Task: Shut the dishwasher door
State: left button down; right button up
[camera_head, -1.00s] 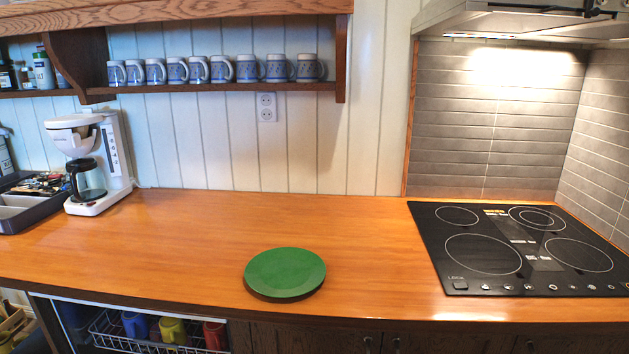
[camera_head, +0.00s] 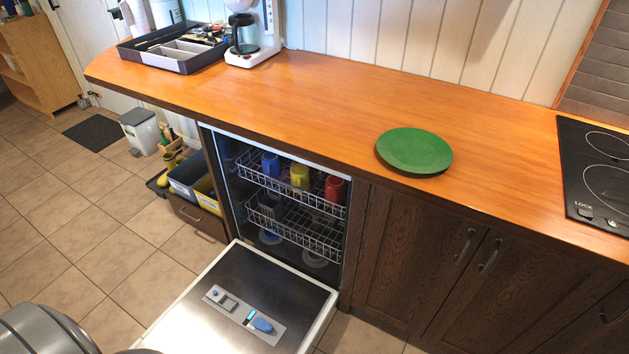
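The dishwasher door (camera_head: 190,327) is folded down open in front of the cabinet, its inner metal face up with a detergent dispenser (camera_head: 243,314) on it. The dishwasher's inside is exposed, with an upper rack (camera_head: 325,208) holding blue, yellow and red cups and a lower rack (camera_head: 300,235) below. Both racks appear to be inside the dishwasher. Rounded grey parts of my own body show at the bottom left, partly in front of the door's near corner. Neither gripper can be made out.
A green plate (camera_head: 414,151) lies on the wooden counter (camera_head: 300,100). A utensil tray (camera_head: 150,58) and coffee maker (camera_head: 248,35) stand at the back left. Bins (camera_head: 186,173) stand left of the dishwasher. Tiled floor (camera_head: 70,220) is clear on the left.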

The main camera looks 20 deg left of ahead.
aim_at(254, 284)
jog(key=k+j+z, duration=0.1)
jog(key=k+j, duration=0.55)
jog(key=j, duration=1.1)
jog(key=k+j, duration=0.1)
jog(key=j, duration=1)
jog(key=k+l, duration=0.1)
jog(key=l, duration=0.2)
